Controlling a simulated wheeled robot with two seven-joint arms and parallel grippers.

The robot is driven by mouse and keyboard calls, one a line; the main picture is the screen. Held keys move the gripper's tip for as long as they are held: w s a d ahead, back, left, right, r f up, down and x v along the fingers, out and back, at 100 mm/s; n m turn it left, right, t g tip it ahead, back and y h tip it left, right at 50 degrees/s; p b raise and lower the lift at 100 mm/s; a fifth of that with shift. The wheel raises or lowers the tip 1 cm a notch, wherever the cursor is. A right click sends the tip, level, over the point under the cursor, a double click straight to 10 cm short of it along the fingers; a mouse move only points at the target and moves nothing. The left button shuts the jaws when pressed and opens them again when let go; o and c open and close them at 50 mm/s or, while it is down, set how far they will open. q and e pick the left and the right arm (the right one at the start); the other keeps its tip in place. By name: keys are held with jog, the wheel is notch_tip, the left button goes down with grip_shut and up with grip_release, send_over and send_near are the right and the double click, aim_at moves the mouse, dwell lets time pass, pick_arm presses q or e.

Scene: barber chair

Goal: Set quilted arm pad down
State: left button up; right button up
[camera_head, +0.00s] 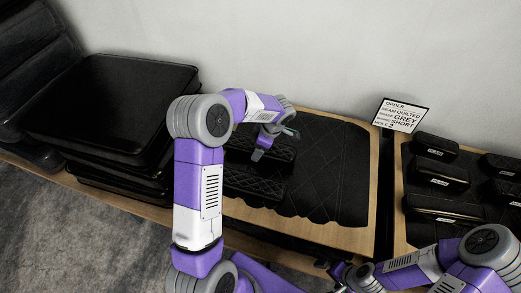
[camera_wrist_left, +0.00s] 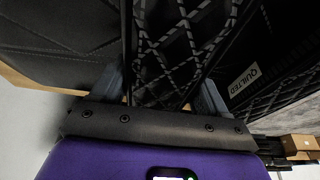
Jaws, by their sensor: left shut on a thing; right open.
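My left gripper (camera_head: 262,150) is over a black quilted arm pad (camera_head: 276,153) at the left side of the wooden board (camera_head: 357,235). In the left wrist view, the gripper's fingers (camera_wrist_left: 160,88) are shut on this pad (camera_wrist_left: 172,50), with diamond stitching between them. Whether its underside touches the board cannot be told. A second quilted pad (camera_head: 250,186) lies just in front of it; a pad labelled QUILTED (camera_wrist_left: 262,92) shows on the right in the wrist view. My right gripper (camera_head: 337,271) is open and empty at the bottom, partly hidden by its arm.
A dark quilted sheet (camera_head: 333,178) covers most of the board. An order card (camera_head: 400,115) reads quilted, grey, short. A second board (camera_head: 400,220) at right carries several labelled black pads (camera_head: 440,177). Stacked black cushions (camera_head: 125,110) stand at left.

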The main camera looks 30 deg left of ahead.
pick_arm(q)
jog(key=shift+w+f, duration=0.1)
jog(key=shift+f, duration=0.45)
jog(key=shift+r, duration=0.1)
jog(key=o, duration=1.4)
jog(key=p+v, duration=0.3)
jog(key=v, duration=0.9)
jog(key=shift+d, duration=0.1)
